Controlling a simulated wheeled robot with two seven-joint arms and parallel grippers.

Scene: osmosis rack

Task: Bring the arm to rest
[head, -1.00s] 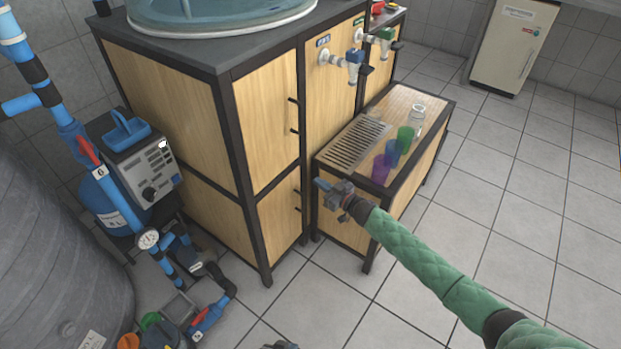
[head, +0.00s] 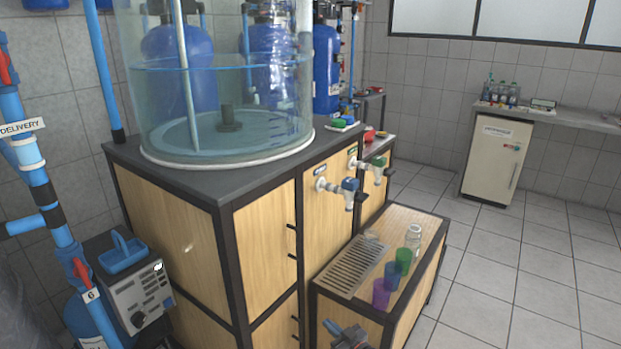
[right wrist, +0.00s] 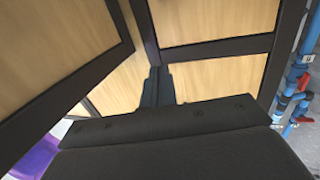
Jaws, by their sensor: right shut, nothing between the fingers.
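My right gripper (head: 334,328) is at the bottom edge of the head view, in front of the low wooden bench (head: 418,290). It is shut and empty, apart from the cups and the cabinet's doors. In the right wrist view its dark fingers (right wrist: 157,88) are together, pointing toward wooden panels with black frames. Most of my right arm is below the head view. My left gripper is not in view.
Purple (head: 381,294), blue (head: 391,275) and green (head: 403,261) cups and a clear bottle (head: 413,238) stand on the bench beside a metal grate (head: 353,268). A wooden cabinet (head: 265,250) carries a water tank (head: 225,90). Tiled floor at right (head: 540,270) is free.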

